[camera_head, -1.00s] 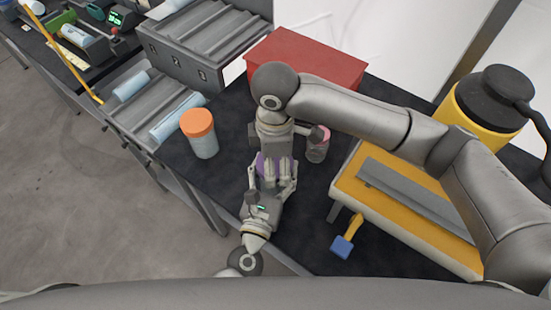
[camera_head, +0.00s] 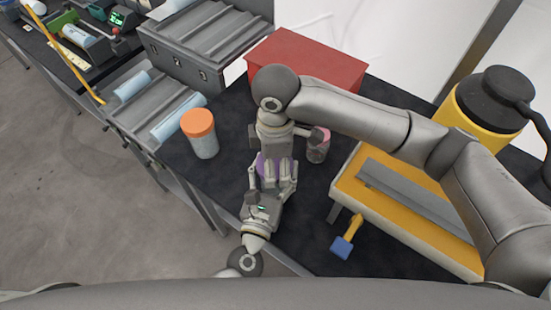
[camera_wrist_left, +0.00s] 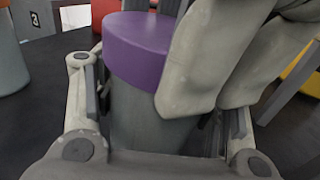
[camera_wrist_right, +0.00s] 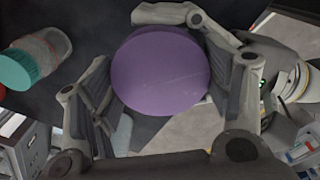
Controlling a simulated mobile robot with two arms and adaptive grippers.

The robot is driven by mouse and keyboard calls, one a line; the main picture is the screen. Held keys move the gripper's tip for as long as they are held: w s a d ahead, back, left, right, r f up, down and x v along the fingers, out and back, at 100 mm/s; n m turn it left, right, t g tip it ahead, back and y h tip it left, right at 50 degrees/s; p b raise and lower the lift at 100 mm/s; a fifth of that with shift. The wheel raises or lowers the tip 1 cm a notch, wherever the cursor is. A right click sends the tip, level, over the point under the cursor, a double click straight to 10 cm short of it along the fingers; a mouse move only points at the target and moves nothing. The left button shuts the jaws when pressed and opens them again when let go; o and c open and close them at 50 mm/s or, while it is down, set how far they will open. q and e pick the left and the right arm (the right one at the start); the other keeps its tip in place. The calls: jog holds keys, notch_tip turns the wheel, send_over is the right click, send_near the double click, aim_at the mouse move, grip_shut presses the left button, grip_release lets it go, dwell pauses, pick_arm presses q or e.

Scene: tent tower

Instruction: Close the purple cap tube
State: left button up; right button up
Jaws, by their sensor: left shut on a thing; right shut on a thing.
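The tube with the purple cap (camera_wrist_left: 140,45) stands upright between my two grippers on the dark table. Its pale grey body (camera_wrist_left: 150,120) shows below the cap in the left wrist view, and I see no clear gap between them. My left gripper (camera_head: 268,182) is shut around the body. My right gripper (camera_head: 275,172) comes from above and is shut on the purple cap, with its fingers at the cap's side. The right wrist view shows the round top of the purple cap (camera_wrist_right: 160,72) between the fingers. In the head view the grippers hide most of the tube.
An orange-capped jar (camera_head: 200,135) stands left of the grippers. A pink-topped jar (camera_head: 318,147) is close on the right. A red box (camera_head: 305,62) lies behind, a yellow platform (camera_head: 400,205) to the right, and a blue-headed tool (camera_head: 342,247) near the front.

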pick_arm(q)
jog(key=shift+d+r, duration=0.1)
pick_arm(e)
jog(key=shift+d+f, duration=0.1)
jog(key=shift+f, duration=0.25)
pick_arm(q)
jog(key=shift+s, duration=0.1)
pick_arm(e)
jog(key=shift+o, duration=0.7)
jog(key=shift+f, duration=0.2)
jog(key=shift+o, duration=0.7)
jog(key=shift+f, duration=0.15)
jog(key=shift+w, duration=0.1)
pick_arm(q)
jog(key=shift+r, duration=0.1)
pick_arm(e)
jog(key=shift+r, duration=0.25)
jog(key=shift+c, duration=0.9)
jog(key=shift+o, duration=1.3)
jog(key=shift+s+d+f+g, duration=0.1)
jog(key=shift+s+f+g, duration=0.15)
jog(key=shift+f, duration=0.35)
jog(key=o, duration=0.7)
jog(key=shift+w, duration=0.1)
